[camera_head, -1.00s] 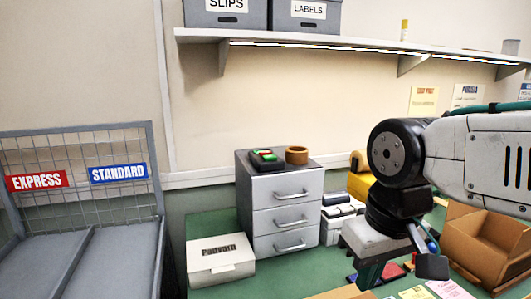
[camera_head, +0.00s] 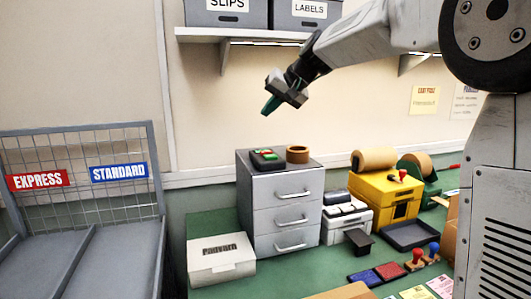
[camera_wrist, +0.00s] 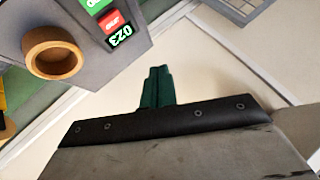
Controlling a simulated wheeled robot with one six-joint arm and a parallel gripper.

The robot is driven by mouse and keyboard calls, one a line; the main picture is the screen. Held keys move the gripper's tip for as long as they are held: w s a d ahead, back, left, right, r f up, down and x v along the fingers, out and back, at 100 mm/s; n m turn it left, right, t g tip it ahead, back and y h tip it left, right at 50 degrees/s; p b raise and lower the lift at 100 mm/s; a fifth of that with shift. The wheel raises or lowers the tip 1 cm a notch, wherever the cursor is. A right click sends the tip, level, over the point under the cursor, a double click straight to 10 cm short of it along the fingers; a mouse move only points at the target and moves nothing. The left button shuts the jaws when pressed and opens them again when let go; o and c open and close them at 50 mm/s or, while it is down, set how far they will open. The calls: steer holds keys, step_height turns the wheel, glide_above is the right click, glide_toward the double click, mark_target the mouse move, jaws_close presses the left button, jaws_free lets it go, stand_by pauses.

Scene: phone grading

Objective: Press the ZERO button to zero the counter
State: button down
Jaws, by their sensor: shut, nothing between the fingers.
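The counter (camera_head: 267,158) is a small dark box with a green and a red button, lying on top of the grey drawer unit (camera_head: 285,212). In the wrist view the red button (camera_wrist: 112,20) sits between the green button (camera_wrist: 94,4) and a dark display (camera_wrist: 120,37) with white digits. The lettering on the red button is too small and turned to read surely. My gripper (camera_head: 268,108) is in the air above the drawer unit, tilted down-left and clear of the counter. Its green fingers (camera_wrist: 158,75) are shut and empty in the wrist view.
A brown ring (camera_head: 297,154) stands right beside the counter; it also shows in the wrist view (camera_wrist: 53,53). The shelf (camera_head: 240,36) with storage boxes is above my gripper. A white box (camera_head: 220,262) lies left of the drawers. Yellow equipment (camera_head: 383,195) stands to the right.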

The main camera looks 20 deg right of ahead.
mark_target(269, 152)
steer(key=shift+f, duration=0.1)
steer(key=shift+f, duration=4.35)
steer(key=shift+f, duration=0.4)
steer(key=shift+f, duration=0.45)
steer(key=shift+r, duration=0.9)
steer(key=shift+r, duration=0.1)
